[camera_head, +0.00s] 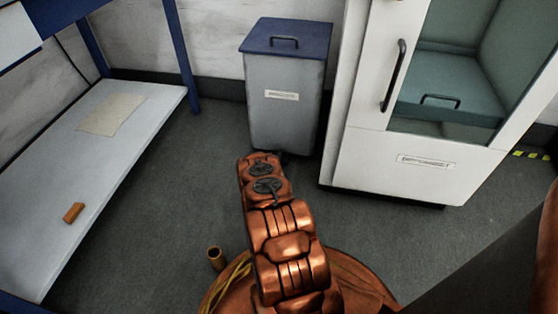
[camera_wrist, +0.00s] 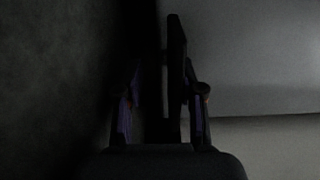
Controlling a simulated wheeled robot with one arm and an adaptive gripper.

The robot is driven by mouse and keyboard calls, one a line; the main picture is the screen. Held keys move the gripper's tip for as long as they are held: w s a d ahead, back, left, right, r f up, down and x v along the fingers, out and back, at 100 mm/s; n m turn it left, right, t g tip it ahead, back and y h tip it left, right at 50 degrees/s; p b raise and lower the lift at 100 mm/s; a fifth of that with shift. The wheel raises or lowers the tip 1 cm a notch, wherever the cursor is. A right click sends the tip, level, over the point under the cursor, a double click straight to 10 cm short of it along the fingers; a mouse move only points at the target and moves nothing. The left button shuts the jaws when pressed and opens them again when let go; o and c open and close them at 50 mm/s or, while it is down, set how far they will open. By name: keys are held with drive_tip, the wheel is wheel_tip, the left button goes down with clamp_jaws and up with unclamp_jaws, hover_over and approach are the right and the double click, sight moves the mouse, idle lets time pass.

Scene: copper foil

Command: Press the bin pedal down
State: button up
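The bin (camera_head: 285,110) is a grey box with a dark blue lid (camera_head: 286,37), which is closed, and a white label on its front. It stands upright against the back wall. In the head view my copper arm reaches to the bin's foot and hides most of my gripper and the pedal area. In the wrist view my gripper (camera_wrist: 162,75) has its two fingers apart. A dark upright bar (camera_wrist: 175,45) lies between or just beyond the fingers; it may be the pedal, but the picture is too dark to tell, and contact cannot be seen.
A white cabinet (camera_head: 400,160) with a glass front stands close to the right of the bin. A bench (camera_head: 110,160) with a paper sheet (camera_head: 111,114) and a copper block (camera_head: 74,212) is on the left. A small copper cup (camera_head: 216,258) stands on the floor.

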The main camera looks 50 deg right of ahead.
idle(0.3)
drive_tip(key=shift+a, duration=0.2)
drive_tip(key=shift+s+a+r, duration=0.1)
drive_tip(key=shift+s+a, duration=0.15)
drive_tip(key=shift+a, duration=0.35)
drive_tip(key=v, duration=1)
drive_tip(key=shift+s+a, duration=0.15)
drive_tip(key=shift+s, duration=0.05)
